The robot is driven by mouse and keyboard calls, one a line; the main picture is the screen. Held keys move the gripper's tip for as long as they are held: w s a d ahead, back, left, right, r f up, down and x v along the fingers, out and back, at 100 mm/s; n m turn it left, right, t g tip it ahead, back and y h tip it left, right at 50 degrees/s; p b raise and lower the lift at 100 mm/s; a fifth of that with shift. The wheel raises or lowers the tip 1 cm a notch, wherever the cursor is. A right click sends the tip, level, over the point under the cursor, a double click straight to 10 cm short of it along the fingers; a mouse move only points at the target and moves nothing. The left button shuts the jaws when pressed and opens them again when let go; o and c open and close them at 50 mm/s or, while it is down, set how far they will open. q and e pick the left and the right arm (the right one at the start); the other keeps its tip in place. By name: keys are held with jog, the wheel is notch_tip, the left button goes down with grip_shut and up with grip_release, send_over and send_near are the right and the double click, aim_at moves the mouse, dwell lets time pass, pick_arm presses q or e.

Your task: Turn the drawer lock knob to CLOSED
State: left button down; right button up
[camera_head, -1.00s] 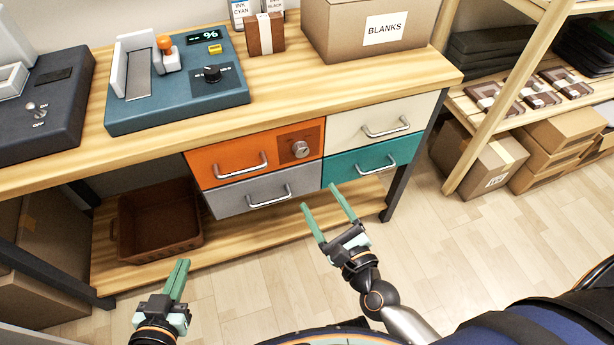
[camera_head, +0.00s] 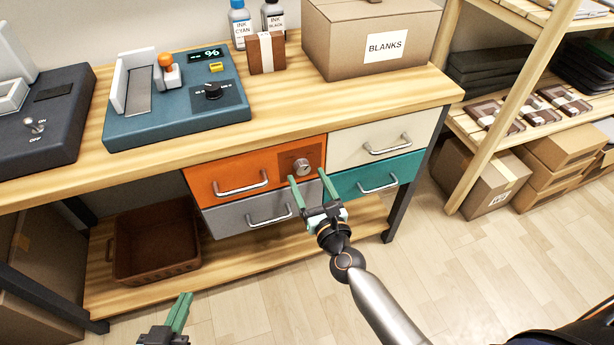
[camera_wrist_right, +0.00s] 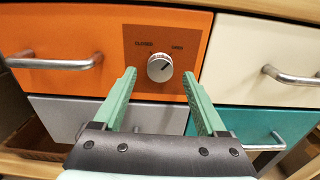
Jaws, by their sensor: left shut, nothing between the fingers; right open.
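The lock knob (camera_head: 302,167) is a round silver dial on a dark plate at the right end of the orange drawer (camera_head: 215,182). In the right wrist view the knob (camera_wrist_right: 160,68) sits between the labels CLOSED on the left and OPEN on the right, and its dark mark slants up to the right, toward OPEN. My right gripper (camera_head: 308,180) is open and empty. Its green fingers point at the drawer front, with the knob ahead of and between the fingertips, apart from them as far as I can tell. My left gripper (camera_head: 184,300) is shut and empty, low in front of the bench.
A grey drawer (camera_head: 235,218), a cream drawer (camera_head: 350,150) and a teal drawer (camera_head: 350,182) with bar handles surround the orange one. The orange drawer's handle (camera_head: 242,186) lies left of the knob. A brown bin (camera_head: 150,262) stands on the lower shelf.

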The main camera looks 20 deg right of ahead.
jog(key=shift+w, duration=0.6)
grip_shut()
